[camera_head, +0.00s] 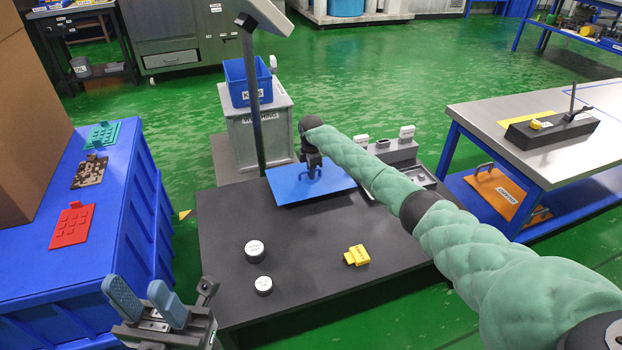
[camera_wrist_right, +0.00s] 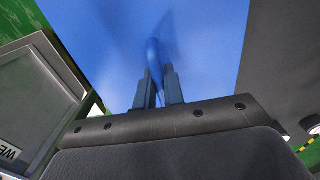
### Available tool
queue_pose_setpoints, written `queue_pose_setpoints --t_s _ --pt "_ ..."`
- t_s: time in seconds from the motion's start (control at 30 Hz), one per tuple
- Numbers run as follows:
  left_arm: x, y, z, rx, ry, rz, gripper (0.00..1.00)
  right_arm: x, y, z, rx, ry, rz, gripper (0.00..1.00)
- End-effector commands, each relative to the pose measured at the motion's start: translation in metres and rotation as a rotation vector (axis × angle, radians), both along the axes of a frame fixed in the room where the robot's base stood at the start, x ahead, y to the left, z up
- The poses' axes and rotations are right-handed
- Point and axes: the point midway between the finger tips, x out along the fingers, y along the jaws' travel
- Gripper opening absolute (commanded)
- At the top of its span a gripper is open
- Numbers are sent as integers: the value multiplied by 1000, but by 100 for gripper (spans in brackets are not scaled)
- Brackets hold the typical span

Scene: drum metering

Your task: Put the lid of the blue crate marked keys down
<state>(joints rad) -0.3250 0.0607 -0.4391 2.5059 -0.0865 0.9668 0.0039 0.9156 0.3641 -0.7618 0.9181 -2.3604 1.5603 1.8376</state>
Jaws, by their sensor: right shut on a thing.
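The lid (camera_head: 335,183) is a flat blue panel with a small blue handle. In the head view it is over the back edge of the dark table, and I cannot tell whether it touches it. My right gripper (camera_head: 314,168) is above it, shut on its handle. In the right wrist view the lid (camera_wrist_right: 215,45) fills the upper middle, with the handle (camera_wrist_right: 154,55) between my right fingers (camera_wrist_right: 159,88). The blue crate marked keys (camera_head: 238,84) is open on top and stands behind, on a grey cabinet. My left gripper (camera_head: 146,302) is open and empty at lower left.
The dark table (camera_head: 215,235) holds two white-topped round pieces (camera_head: 255,250) and a yellow block (camera_head: 356,256). A grey fixture (camera_head: 398,152) stands at its back right. A dark post (camera_head: 252,110) rises between the crate and the lid. The table's front middle is clear.

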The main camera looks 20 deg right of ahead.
Motion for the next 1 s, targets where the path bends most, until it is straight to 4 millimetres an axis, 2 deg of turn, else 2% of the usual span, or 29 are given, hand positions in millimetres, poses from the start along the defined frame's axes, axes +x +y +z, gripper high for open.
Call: queue_pose_setpoints --t_s 0.03,0.17,0.53,0.57,0.67,1.0 --pt "0 0 -4 -2 0 -4 36 -1 1 -11 1 2 -1 0" --pt "1 -2 -5 -10 -5 -19 36 -1 0 -27 1 2 -1 0" --pt "1 -4 -1 -16 -12 -26 36 0 0 -30 0 1 0 0" --pt "1 -4 -2 -15 -11 -26 36 0 0 -30 0 1 0 14" --pt "1 -4 -2 -15 -9 -24 36 0 0 -30 0 1 0 32" --pt "1 -3 -1 -13 -8 -22 36 0 0 -27 0 1 0 32"
